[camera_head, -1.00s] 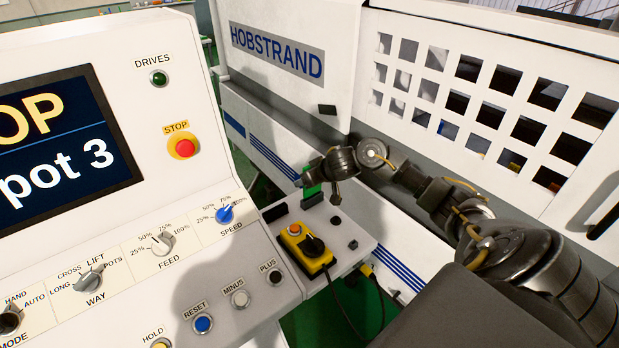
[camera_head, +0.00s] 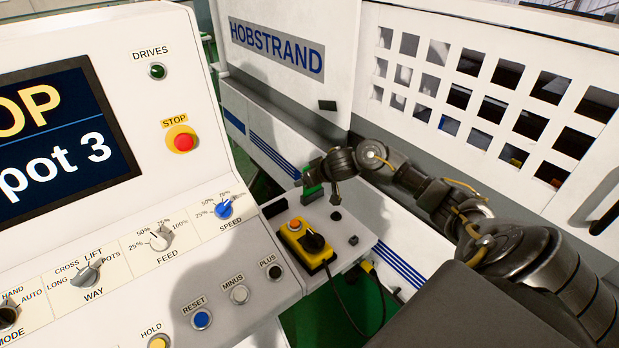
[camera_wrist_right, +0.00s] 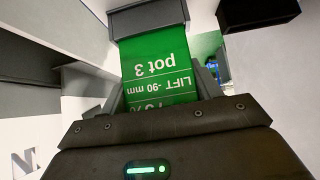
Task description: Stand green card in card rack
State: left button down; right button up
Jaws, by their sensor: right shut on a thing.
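The green card (camera_wrist_right: 158,70) is held in my right gripper (camera_wrist_right: 160,90), between its two fingers. Its white print, "pot 3" and "LIFT -90 mm", appears upside down in the right wrist view. The card's far end meets a grey block (camera_wrist_right: 153,20), which may be the card rack; I cannot tell whether the card is in it or behind it. In the head view the card (camera_head: 312,191) is a small green patch at my right gripper (camera_head: 320,186), above the white ledge beside the console. My left gripper is not in view.
A yellow control box (camera_head: 306,242) with an orange button and cable stands on the ledge (camera_head: 345,240). The control console (camera_head: 130,215) with its red stop button (camera_head: 183,142) fills the left. The white HOBSTRAND machine (camera_head: 290,90) stands behind my right arm.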

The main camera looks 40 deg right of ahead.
jog(key=shift+f+b, duration=0.5)
jog(key=shift+f, duration=0.55)
jog(key=shift+r+p, duration=0.1)
jog(key=shift+p, duration=0.25)
dwell(0.7)
jog(key=shift+p, duration=0.5)
dwell(0.5)
dwell(0.6)
jog(key=o, duration=1)
jog(key=shift+o, duration=0.2)
jog(key=v, duration=1)
jog(key=shift+s+r+p, duration=0.2)
jog(key=shift+s+p, duration=0.1)
jog(key=shift+p, duration=0.1)
